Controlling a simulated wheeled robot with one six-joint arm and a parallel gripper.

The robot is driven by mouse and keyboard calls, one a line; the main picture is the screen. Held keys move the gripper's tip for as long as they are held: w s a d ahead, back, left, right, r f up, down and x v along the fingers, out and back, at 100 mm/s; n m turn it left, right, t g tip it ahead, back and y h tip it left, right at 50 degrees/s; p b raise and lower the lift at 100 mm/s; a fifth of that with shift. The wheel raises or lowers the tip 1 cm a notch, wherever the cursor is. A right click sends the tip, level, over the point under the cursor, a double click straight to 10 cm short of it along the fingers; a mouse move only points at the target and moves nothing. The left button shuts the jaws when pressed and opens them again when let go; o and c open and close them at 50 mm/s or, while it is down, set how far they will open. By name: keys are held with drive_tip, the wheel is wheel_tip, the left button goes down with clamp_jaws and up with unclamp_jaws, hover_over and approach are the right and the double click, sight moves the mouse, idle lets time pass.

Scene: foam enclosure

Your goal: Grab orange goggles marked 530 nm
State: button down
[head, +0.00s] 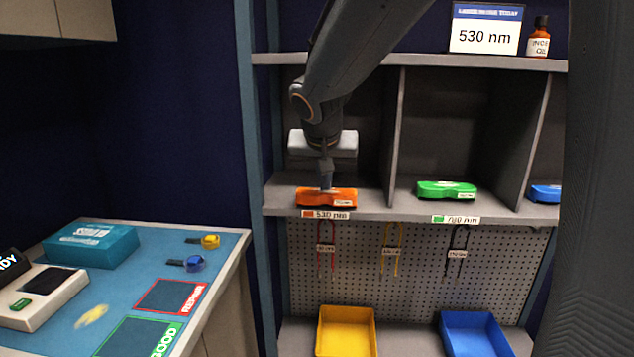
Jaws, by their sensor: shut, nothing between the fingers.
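The orange goggles (327,198) lie at the front of the left shelf compartment, above a shelf label (326,214) reading 530 nm. They look like an orange case with a small white tag on the front. My gripper (326,187) points down at the top of the orange goggles, close above or touching them; I cannot tell which. Its fingers are shut with nothing between them. The fingertips are small and partly merge with the orange top. A sign (485,37) on the top shelf also reads 530 nm.
Green goggles (446,190) sit in the middle compartment and blue goggles (545,193) in the right one, with dividers (393,140) between. Below are a pegboard with hanging straps, a yellow bin (346,332) and a blue bin (477,335). A blue-topped bench (150,250) stands left.

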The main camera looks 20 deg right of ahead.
drive_tip(key=shift+s+a+f, duration=0.1)
drive_tip(key=shift+s+f, duration=0.25)
drive_tip(key=shift+f, duration=0.3)
drive_tip(key=shift+r, duration=0.15)
drive_tip(key=shift+w+r+p, duration=0.1)
drive_tip(key=shift+r+p, duration=0.2)
drive_tip(key=shift+r, duration=0.4)
